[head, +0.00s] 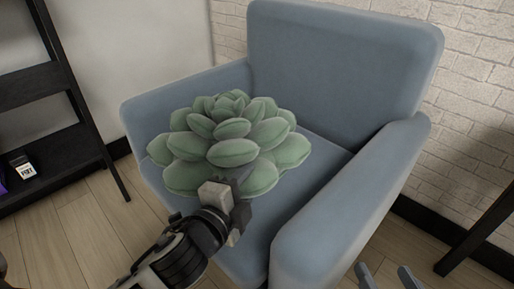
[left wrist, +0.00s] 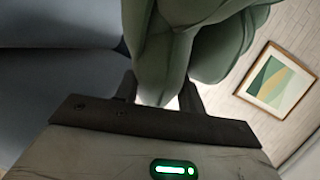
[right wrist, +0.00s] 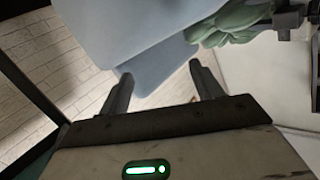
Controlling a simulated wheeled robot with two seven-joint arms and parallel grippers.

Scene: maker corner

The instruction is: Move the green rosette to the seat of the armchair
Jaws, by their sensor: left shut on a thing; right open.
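The green rosette (head: 232,145) is a large succulent-shaped cushion of plump green leaves. It is over the seat of the blue armchair (head: 345,50) and appears to rest on it; its underside is hidden. My left gripper (head: 232,190) is at the rosette's near edge, shut on a leaf. In the left wrist view the leaves of the rosette (left wrist: 190,45) lie between the fingers (left wrist: 160,95). My right gripper (head: 385,278) is open and empty in front of the chair's right arm. In the right wrist view its fingers (right wrist: 160,90) are apart, with the armchair (right wrist: 130,30) beyond.
A black shelf (head: 40,90) with a small box (head: 23,165) on it stands at the left. A dark leg of furniture (head: 480,235) is at the right. The chair's right arm (head: 345,205) rises between my two grippers. Wood floor (head: 95,235) is clear at the left.

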